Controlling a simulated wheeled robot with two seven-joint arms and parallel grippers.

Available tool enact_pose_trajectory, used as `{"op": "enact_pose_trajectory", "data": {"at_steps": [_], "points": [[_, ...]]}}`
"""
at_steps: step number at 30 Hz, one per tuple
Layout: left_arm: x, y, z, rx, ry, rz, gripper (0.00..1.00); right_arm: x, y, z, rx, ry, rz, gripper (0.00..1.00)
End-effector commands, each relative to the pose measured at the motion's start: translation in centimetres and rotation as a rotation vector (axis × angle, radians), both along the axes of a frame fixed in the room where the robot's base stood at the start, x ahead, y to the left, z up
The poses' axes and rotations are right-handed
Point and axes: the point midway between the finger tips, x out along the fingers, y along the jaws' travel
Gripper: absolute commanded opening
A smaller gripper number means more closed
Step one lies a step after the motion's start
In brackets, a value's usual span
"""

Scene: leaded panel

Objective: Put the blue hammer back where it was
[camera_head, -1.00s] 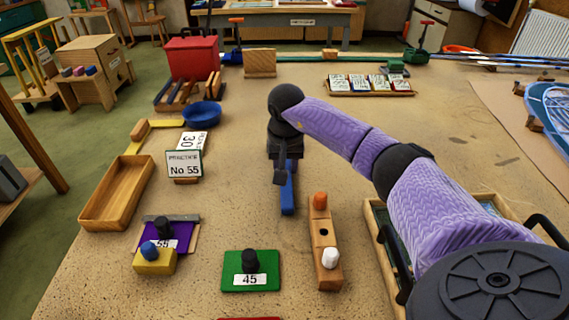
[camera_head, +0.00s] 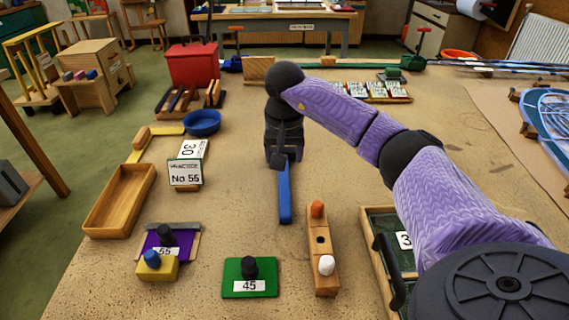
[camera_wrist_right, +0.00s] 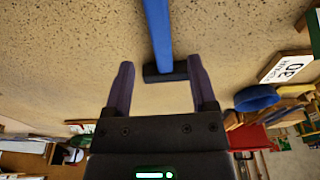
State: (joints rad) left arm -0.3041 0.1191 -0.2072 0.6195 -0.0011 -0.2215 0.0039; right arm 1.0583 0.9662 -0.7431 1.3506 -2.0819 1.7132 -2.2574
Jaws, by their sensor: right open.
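The blue hammer (camera_head: 285,195) lies on the tan worktop near the middle of the head view, its blue handle pointing toward me. In the right wrist view its blue handle (camera_wrist_right: 158,30) and dark head (camera_wrist_right: 165,74) show, with the head between the finger tips. My right gripper (camera_head: 283,160) is above the head end of the hammer and hides the head in the head view. My left gripper is not in view.
A wooden tool rack (camera_head: 190,101) stands before a red box (camera_head: 192,64). A blue bowl (camera_head: 202,123), wooden tray (camera_head: 121,198), No 55 card (camera_head: 186,173), green 45 block (camera_head: 249,278) and wooden peg block (camera_head: 321,245) surround the hammer. Bare worktop lies either side of it.

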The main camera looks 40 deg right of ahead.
Motion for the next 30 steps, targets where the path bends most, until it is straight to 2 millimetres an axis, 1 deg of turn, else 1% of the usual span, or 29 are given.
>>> {"op": "enact_pose_trajectory", "data": {"at_steps": [1,3,7,10,21,23,25,28,30], "points": [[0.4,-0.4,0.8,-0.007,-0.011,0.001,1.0,-0.1,0.0,1.9,-0.002,-0.006,0.0,0.73],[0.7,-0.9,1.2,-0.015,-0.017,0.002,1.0,-0.3,0.3,3.5,-0.001,-0.006,0.0,0.73],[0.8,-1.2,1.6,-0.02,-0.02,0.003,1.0,-0.6,0.5,5.2,0.0,-0.001,0.0,0.73],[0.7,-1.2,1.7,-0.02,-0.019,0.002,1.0,-0.7,0.5,5.6,0.0,0.0,0.0,0.73],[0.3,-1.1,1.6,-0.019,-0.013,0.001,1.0,-0.7,0.5,5.6,0.0,0.0,0.0,0.73],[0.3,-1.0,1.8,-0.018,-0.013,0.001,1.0,-0.7,0.5,5.8,0.0,0.0,-0.001,0.73],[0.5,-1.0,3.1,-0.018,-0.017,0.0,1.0,-0.7,0.5,7.2,0.0,-0.005,-0.001,0.73],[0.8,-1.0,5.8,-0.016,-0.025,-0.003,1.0,-0.8,0.5,10.3,0.0,-0.014,-0.001,0.73],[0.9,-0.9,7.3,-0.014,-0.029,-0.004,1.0,-0.9,0.5,12.0,0.0,-0.02,0.0,0.73]]}}
